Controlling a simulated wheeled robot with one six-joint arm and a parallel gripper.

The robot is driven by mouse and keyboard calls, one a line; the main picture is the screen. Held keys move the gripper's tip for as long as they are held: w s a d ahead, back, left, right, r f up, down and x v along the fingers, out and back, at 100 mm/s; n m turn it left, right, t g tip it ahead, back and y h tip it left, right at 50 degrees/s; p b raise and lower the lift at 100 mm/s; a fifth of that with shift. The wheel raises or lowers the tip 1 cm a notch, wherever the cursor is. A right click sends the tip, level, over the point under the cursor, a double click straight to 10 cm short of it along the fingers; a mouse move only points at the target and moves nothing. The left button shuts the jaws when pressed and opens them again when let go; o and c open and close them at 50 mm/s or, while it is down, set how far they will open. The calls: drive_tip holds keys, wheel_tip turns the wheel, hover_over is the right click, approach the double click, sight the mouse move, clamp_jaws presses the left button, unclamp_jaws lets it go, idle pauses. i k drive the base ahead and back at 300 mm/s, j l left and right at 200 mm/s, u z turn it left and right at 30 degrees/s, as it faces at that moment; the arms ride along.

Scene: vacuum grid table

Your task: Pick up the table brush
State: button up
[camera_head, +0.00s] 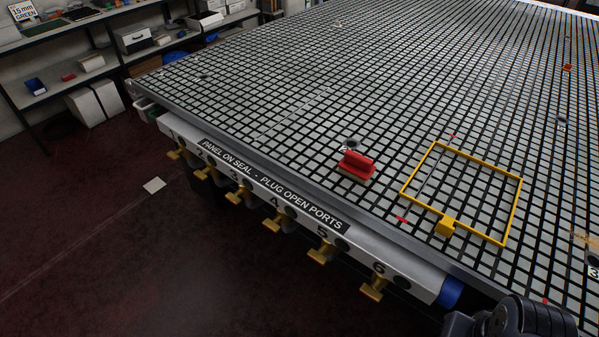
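The table brush (356,164) looks like a small red-backed block with a tan underside. It lies on the grid table (300,105), a little in from the front edge and left of a yellow frame. Nothing holds it. A dark part of my arm shows at the bottom right corner, well apart from the brush. My gripper's fingers cannot be made out, so I cannot see whether it is open or shut.
A yellow square frame (521,205) with a yellow block (445,227) lies right of the brush. Small red pieces (402,220) lie nearby. Yellow valve handles (374,288) stick out below the front edge. Shelves (60,50) stand at the back left. The table left of the brush is mostly clear.

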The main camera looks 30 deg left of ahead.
sight(356, 166)
drive_tip(key=u, duration=0.95)
drive_tip(key=i+j+z, duration=0.65)
drive_tip(key=i+j, duration=0.25)
drive_tip(key=j, duration=0.15)
